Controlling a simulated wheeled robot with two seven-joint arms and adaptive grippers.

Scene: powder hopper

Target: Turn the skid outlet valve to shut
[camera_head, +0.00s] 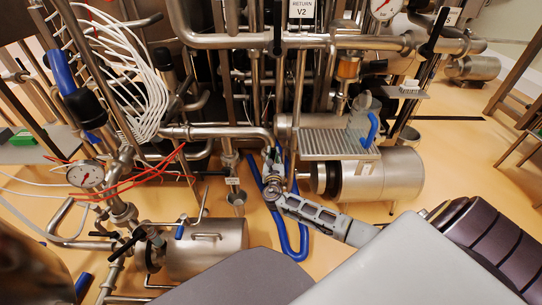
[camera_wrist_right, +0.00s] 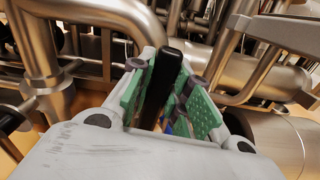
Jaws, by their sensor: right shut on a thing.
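The black valve handle (camera_wrist_right: 161,82) stands between the green finger pads in the right wrist view, slightly tilted, with its rounded end toward the top. My right gripper (camera_wrist_right: 168,88) is shut on it. In the head view my right gripper (camera_head: 272,160) is at the end of the steel outlet pipe (camera_head: 225,132), in front of the skid. There the handle and valve body are mostly hidden by the fingers, so I cannot tell the valve's position. My left gripper does not show.
A blue hose (camera_head: 291,248) loops on the floor beneath my right gripper. A motor (camera_head: 385,176) with a slotted shelf (camera_head: 325,144) stands to the right. A steel pump (camera_head: 215,246) and a gauge (camera_head: 85,174) with red tubes are left. Pipes crowd the back.

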